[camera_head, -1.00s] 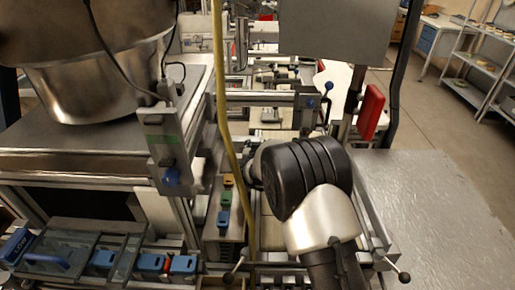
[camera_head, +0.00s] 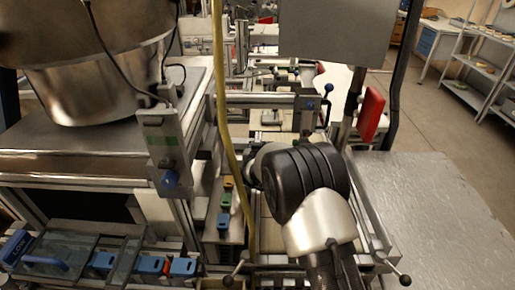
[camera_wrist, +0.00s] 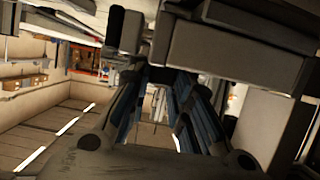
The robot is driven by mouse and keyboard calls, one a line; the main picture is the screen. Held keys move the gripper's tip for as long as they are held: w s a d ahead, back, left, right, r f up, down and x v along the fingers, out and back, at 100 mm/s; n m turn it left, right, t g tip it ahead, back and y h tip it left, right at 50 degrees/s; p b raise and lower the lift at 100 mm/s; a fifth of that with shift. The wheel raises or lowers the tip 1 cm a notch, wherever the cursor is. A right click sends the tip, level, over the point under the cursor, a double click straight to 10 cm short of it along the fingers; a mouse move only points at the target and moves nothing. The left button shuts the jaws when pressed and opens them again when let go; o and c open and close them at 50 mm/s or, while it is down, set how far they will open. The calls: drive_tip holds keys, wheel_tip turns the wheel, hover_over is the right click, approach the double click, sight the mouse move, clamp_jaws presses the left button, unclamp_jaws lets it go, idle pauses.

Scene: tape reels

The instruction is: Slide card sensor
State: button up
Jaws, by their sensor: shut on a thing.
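My gripper shows in the wrist view (camera_wrist: 165,78). Its dark, blue-tinted fingers reach up to a large grey block-shaped part (camera_wrist: 230,40) and are shut on it. The exact contact is hard to see in shadow. Which part is the card sensor I cannot tell for sure. In the head view my black and silver arm reaches into the machine right of the yellow pole. It hides the fingertips and what they hold.
A yellow pole (camera_head: 228,115) stands close left of my arm. A steel bowl (camera_head: 95,85) and a grey bracket with a blue knob (camera_head: 170,178) are further left. A bare metal tabletop (camera_head: 445,215) lies right.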

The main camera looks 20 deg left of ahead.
clamp_jaws()
drive_tip(key=shift+w+a+f+p, duration=0.1)
drive_tip(key=shift+w+a+p, duration=0.2)
drive_tip(key=shift+w, duration=0.6)
drive_tip(key=shift+w+a+f+p, duration=0.15)
drive_tip(key=shift+w+p, duration=0.15)
drive_tip(key=shift+w, duration=0.6)
drive_tip(key=shift+w+a+f+p, duration=0.1)
drive_tip(key=shift+w+a+p, duration=0.2)
drive_tip(key=shift+w, duration=0.6)
drive_tip(key=o, duration=0.8)
unclamp_jaws()
drive_tip(key=shift+o, duration=0.2)
drive_tip(key=shift+s+r, duration=0.15)
drive_tip(key=v, duration=1.1)
drive_tip(key=shift+s+d, duration=0.15)
drive_tip(key=shift+s, duration=0.2)
